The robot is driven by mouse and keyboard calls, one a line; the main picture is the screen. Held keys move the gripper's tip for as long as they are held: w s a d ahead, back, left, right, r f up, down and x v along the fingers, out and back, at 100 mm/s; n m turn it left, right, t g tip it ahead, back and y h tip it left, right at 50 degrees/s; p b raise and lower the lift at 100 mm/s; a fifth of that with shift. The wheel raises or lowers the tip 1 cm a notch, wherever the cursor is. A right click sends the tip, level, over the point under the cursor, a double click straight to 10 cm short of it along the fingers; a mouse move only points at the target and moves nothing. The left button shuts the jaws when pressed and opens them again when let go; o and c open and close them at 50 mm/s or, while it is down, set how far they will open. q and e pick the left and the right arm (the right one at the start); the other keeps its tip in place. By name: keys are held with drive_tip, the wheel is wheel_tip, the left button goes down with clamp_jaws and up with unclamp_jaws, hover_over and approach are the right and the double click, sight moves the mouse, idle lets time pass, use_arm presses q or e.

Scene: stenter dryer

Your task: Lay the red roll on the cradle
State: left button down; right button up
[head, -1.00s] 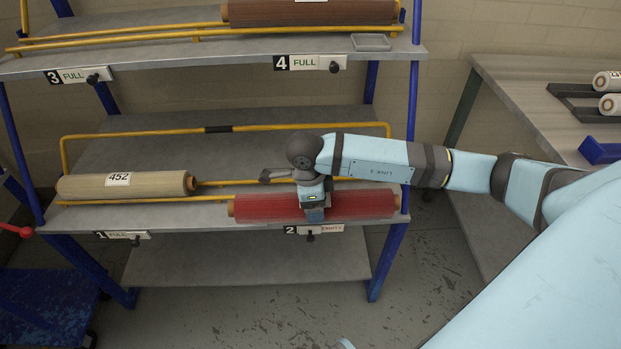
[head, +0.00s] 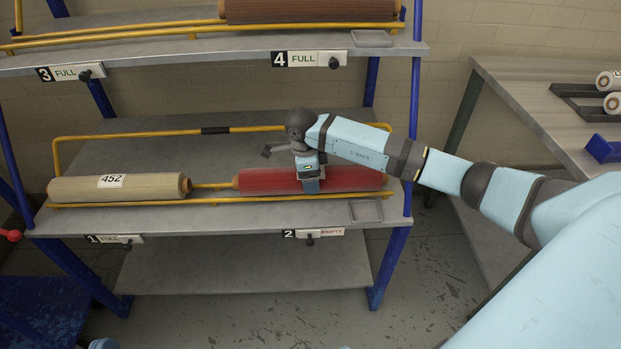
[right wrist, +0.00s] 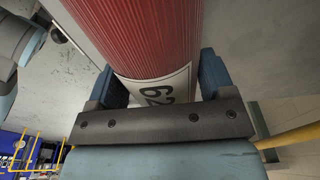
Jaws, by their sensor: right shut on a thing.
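The red roll (head: 265,181) lies level along bay 2 of the rack's middle shelf, at or just above the yellow rails (head: 225,199). I cannot tell whether it rests on them. My right gripper (head: 311,186) reaches down over its middle. In the right wrist view the two blue fingers (right wrist: 160,88) straddle the red roll (right wrist: 140,40) at its white number label, partly hidden by the gripper. The rails look like the bay's cradle. A pale blue bit at the bottom left of the head view seems to be my left gripper (head: 103,343); its fingers do not show clearly.
A beige roll (head: 85,189) marked 452 lies in bay 1, left of the red roll. A brown roll (head: 310,10) lies on the shelf above. A small grey tray (head: 366,211) sits at the shelf's front right. A bench (head: 520,95) stands at the right.

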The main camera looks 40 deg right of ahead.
drive_tip(key=shift+f, duration=0.1)
use_arm(q)
drive_tip(key=shift+w+d+r, duration=0.1)
drive_tip(key=shift+d+r, duration=0.05)
drive_tip(key=shift+r, duration=0.35)
use_arm(e)
drive_tip(key=o, duration=1.3)
use_arm(q)
drive_tip(key=shift+r, duration=0.1)
